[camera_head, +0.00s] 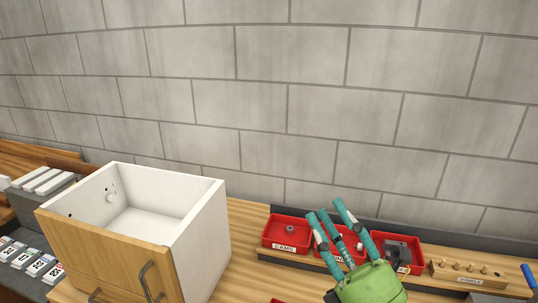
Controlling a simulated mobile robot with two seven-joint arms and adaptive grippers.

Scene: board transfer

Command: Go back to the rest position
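My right gripper (325,211) is green with teal fingers and comes up from the bottom edge, right of centre. Its fingers are extended and spread apart, with nothing seen between them. They show in front of the middle red bin (330,255) and hide part of it and its label; I cannot tell how high above it they are. My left gripper is not in view.
An open-topped white box (205,235) with a wooden front (100,255) and handle stands on the wooden worktop (245,222). Red bins, one labelled CAMS (285,247), and a wooden dowel block (465,283) line the back right. A brick wall (290,70) stands behind.

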